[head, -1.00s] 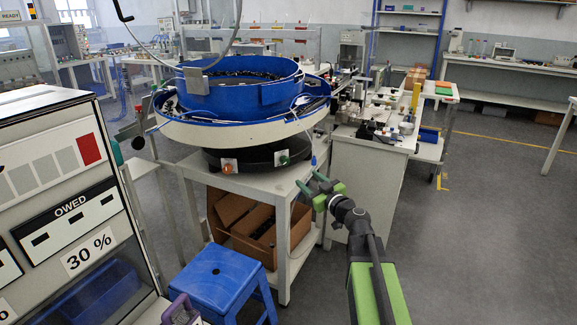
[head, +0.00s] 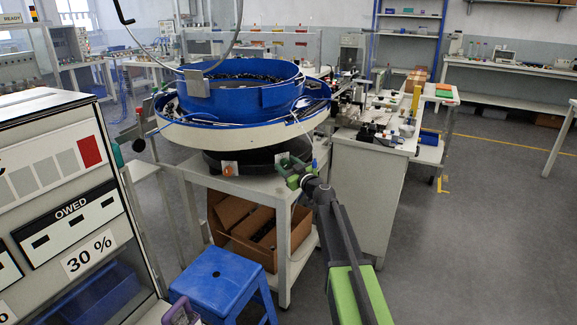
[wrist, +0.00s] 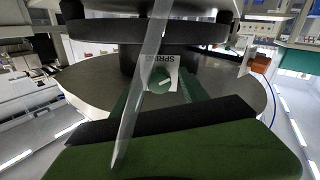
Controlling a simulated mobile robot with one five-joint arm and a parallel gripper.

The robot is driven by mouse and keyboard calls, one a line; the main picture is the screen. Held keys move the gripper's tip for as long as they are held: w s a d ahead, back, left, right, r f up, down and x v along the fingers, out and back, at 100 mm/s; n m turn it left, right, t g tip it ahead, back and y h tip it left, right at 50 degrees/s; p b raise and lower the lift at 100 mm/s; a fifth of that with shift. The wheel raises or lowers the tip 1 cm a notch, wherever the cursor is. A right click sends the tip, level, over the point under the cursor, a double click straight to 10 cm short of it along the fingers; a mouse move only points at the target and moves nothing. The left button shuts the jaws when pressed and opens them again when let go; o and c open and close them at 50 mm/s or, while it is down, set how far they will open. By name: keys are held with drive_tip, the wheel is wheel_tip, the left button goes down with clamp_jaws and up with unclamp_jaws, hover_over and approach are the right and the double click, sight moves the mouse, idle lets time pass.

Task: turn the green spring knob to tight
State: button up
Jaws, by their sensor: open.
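The green spring knob (wrist: 160,80) shows in the wrist view on a white label (wrist: 168,66) reading "SPRING", at the black base under the bowl. A pale pointer line marks its face; where tight lies cannot be read. My gripper (wrist: 156,94) is open, its green fingers on either side of the knob in the picture. I cannot tell whether they touch it. In the head view, my gripper (head: 288,168) is at the base's front right and hides the knob.
The blue bowl (head: 240,97) with its pale rim overhangs the base. An orange part (wrist: 258,65) is to the knob's right in the wrist view, beside a blue cable. A pale strip (wrist: 143,85) crosses that view. A blue stool (head: 213,280) stands below.

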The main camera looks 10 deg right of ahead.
clamp_jaws()
drive_tip(key=shift+d, duration=0.15)
